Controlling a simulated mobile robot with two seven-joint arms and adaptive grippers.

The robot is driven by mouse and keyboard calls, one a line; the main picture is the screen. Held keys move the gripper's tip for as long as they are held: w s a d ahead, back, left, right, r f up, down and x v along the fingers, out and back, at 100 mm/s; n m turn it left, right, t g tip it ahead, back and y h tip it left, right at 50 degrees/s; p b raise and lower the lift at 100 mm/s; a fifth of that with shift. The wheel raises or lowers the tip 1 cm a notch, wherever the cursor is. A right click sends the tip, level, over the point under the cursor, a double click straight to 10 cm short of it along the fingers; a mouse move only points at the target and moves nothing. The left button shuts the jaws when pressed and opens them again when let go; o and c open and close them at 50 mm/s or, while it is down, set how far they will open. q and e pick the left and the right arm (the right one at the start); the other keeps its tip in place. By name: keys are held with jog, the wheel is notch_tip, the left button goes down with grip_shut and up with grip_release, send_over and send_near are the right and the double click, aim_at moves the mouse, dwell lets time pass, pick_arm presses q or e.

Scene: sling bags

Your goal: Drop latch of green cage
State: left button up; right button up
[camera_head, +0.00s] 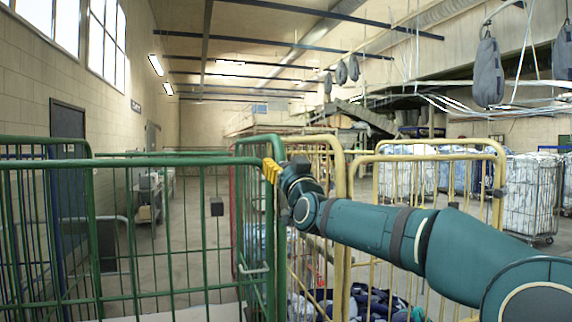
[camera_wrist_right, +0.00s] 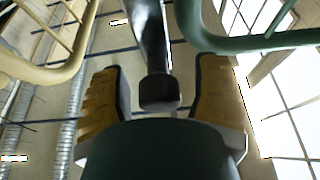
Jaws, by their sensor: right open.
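The green cage (camera_head: 180,163) fills the left and lower left of the head view, with upright bars and a rounded top rail. Its rounded corner rail also shows at the upper right of the wrist view (camera_wrist_right: 250,43). My right gripper (camera_head: 271,170) has yellow fingers and is at the cage's top right corner. In the wrist view my right gripper (camera_wrist_right: 160,92) is open, with a dark bar (camera_wrist_right: 150,35) ending in a block between its fingers. I cannot tell whether this bar is the latch. A pale handle-like bar (camera_head: 254,271) crosses the cage lower down. My left gripper is out of view.
A yellow cage (camera_head: 345,200) stands right beside the green one, with dark blue cloth inside; its rail shows upper left in the wrist view (camera_wrist_right: 45,75). Grey sling bags (camera_head: 488,72) hang at upper right. Wire cages with white bundles (camera_head: 528,190) stand behind.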

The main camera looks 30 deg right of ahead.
grip_shut()
